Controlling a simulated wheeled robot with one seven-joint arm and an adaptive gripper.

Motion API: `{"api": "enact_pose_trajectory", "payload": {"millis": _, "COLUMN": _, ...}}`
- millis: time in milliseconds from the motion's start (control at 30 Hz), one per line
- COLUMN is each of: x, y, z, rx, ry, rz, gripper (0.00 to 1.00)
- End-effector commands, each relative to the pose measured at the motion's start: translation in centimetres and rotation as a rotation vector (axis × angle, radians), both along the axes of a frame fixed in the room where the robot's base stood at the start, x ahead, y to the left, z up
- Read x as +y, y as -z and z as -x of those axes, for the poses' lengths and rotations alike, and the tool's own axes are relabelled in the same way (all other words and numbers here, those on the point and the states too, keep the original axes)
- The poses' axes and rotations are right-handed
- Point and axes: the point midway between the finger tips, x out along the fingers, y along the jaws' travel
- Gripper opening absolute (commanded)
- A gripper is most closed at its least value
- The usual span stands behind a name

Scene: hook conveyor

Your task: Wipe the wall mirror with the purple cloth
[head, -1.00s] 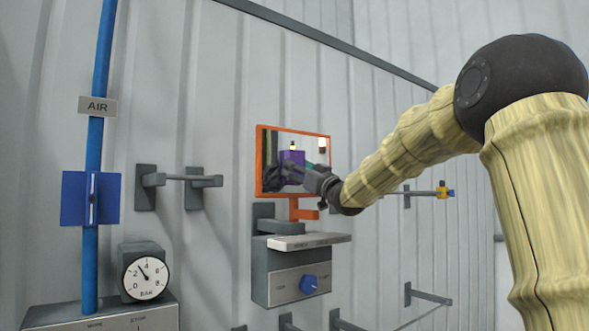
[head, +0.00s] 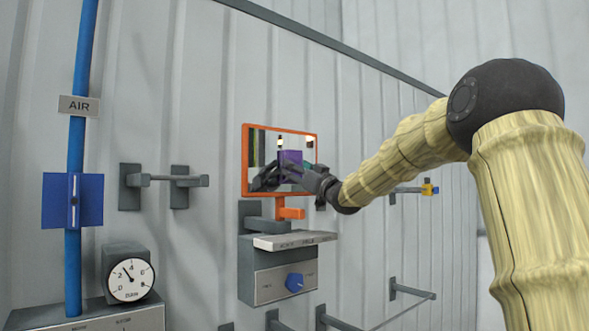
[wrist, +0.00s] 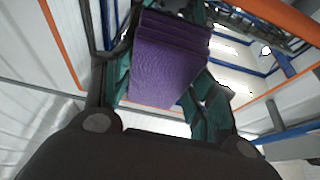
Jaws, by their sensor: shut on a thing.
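The purple cloth (wrist: 168,55) is folded and held between my gripper's teal-lined fingers in the wrist view. In the head view the cloth (head: 290,163) is a small purple patch in front of the wall mirror. The mirror (head: 313,153) has an orange frame and stands on an orange bracket on the corrugated wall. My gripper (head: 297,170) is shut on the cloth and overlaps the mirror's lower right part. A reflection of the gripper shows in the glass. I cannot tell whether the cloth touches the glass.
Below the mirror is a grey box with a pale shelf (head: 293,241) and a blue knob (head: 294,282). Left are wall hooks (head: 168,180), a blue AIR pipe (head: 78,150) and a gauge (head: 130,280). A hook with a yellow and blue piece (head: 428,189) is at right.

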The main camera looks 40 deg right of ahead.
Motion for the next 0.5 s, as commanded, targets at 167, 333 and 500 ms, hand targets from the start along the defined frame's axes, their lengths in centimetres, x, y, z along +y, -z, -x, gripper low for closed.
{"api": "enact_pose_trajectory", "payload": {"millis": 167, "x": -0.9, "y": -0.1, "z": 0.0, "rx": 0.000, "ry": 0.001, "rz": -0.002, "gripper": 0.39}}
{"api": "enact_pose_trajectory", "payload": {"millis": 333, "x": -2.1, "y": -0.2, "z": 0.0, "rx": 0.000, "ry": 0.001, "rz": 0.000, "gripper": 0.39}}
{"api": "enact_pose_trajectory", "payload": {"millis": 500, "x": -3.2, "y": -0.1, "z": -0.1, "rx": 0.000, "ry": 0.002, "rz": -0.001, "gripper": 0.39}}
